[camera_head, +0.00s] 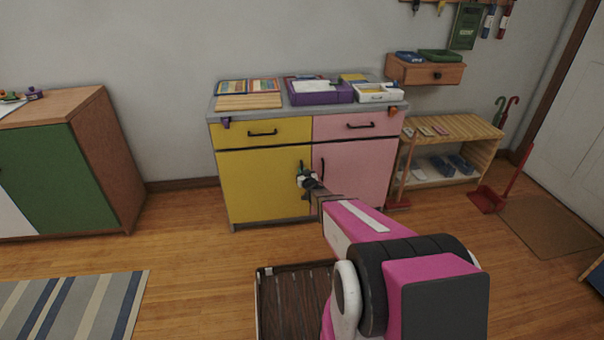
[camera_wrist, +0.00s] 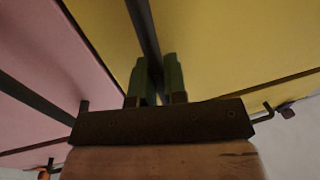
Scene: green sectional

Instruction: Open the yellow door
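The yellow door (camera_head: 262,186) is the lower left front of a grey-topped cabinet and looks closed, flush with the pink door beside it. It also fills the right of the wrist view (camera_wrist: 235,50). Its dark upright bar handle (camera_wrist: 145,35) is near the edge by the pink door. My gripper (camera_head: 304,176) is at that edge in the head view, the arm hiding part of the handle. In the wrist view the two green fingers of my gripper (camera_wrist: 156,82) stand close together, one on each side of the bar, and look shut on it.
The pink door (camera_head: 352,172) with its own handle is at the right. A yellow drawer (camera_head: 262,133) is above the yellow door. A green-doored cabinet (camera_head: 55,185) stands at the left, with bare floor between. A dark slatted tray-like object (camera_head: 290,305) is in front.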

